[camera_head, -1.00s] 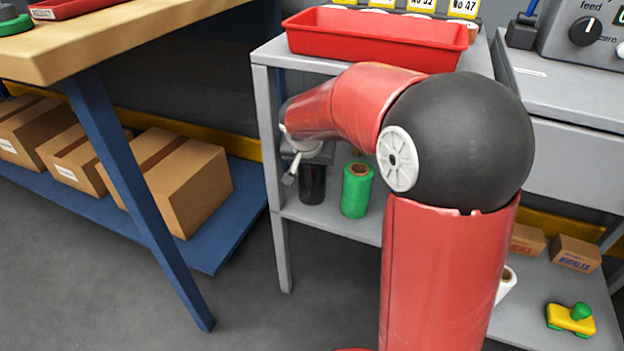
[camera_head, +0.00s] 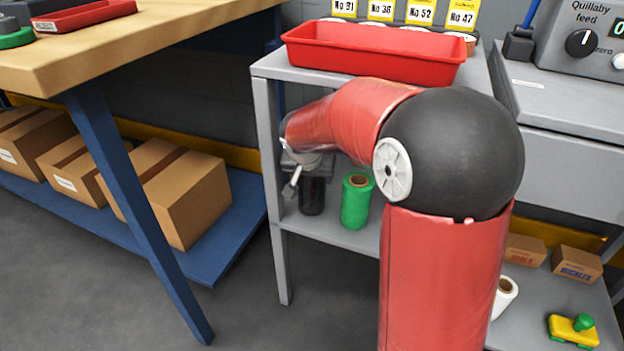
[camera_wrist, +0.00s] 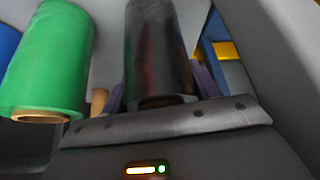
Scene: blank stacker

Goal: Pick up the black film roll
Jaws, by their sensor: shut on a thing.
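The black film roll (camera_head: 312,195) stands upright on the lower shelf (camera_head: 335,226) of the grey stand, left of a green film roll (camera_head: 356,203). My gripper (camera_head: 299,172) is at the black roll, partly hidden by my own red arm. In the wrist view the black roll (camera_wrist: 160,55) is close in front of the camera, between the dark fingers of my gripper (camera_wrist: 158,95). The fingers are shut on it. I cannot tell whether its base touches the shelf.
The green roll stands close beside the black one; it also shows in the wrist view (camera_wrist: 48,65). A red tray (camera_head: 375,52) sits on the stand's top, above my arm. The stand's front left leg (camera_head: 283,262) is near. A workbench (camera_head: 130,30) is at left.

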